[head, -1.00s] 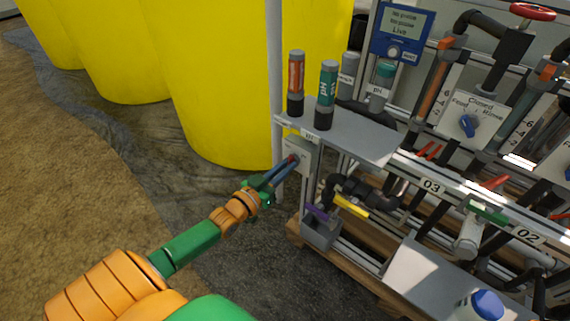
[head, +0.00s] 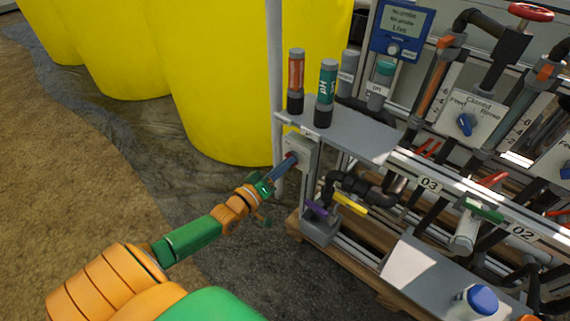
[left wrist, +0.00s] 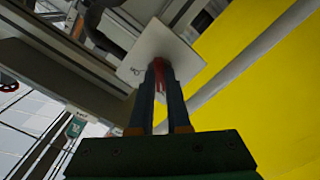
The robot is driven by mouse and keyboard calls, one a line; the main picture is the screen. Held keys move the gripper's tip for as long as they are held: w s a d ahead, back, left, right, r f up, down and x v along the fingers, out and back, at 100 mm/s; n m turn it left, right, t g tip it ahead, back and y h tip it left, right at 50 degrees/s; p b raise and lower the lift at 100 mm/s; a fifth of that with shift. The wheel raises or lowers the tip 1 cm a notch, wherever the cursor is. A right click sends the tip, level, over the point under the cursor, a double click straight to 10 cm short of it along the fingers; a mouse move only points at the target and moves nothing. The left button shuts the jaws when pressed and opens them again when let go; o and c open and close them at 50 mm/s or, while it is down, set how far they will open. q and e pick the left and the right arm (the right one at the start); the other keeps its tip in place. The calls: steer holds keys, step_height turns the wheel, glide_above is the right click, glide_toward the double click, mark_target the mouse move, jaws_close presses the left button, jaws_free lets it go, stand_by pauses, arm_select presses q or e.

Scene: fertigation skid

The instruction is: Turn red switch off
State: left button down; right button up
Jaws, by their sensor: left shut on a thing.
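The red switch (left wrist: 176,84) sits on a pale square plate (left wrist: 160,48) in the left wrist view. In the head view the plate (head: 297,147) is on the skid's near left post, below the grey shelf, with a little red showing at the fingertips. My left gripper (head: 289,160) reaches it from the lower left. In the left wrist view its two blue fingers (left wrist: 163,84) are closed on the red switch and hide part of it. My right gripper is in neither view.
A grey shelf (head: 352,129) with several probes stands above the plate. Yellow tanks (head: 215,80) stand behind and left. A purple handle (head: 316,208) and a yellow handle (head: 350,203) lie below right. The floor at left is free.

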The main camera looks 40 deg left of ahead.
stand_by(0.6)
arm_select(q)
steer(key=c, duration=0.9)
jaws_free()
steer(key=shift+s, duration=0.1)
steer(key=s, duration=0.2)
steer(key=s+p, duration=0.1)
steer(key=s, duration=0.1)
steer(key=s+p, duration=0.1)
steer(key=s, duration=0.2)
steer(key=shift+a, duration=0.25)
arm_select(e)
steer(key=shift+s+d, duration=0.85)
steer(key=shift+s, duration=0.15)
arm_select(q)
steer(key=shift+f, duration=0.1)
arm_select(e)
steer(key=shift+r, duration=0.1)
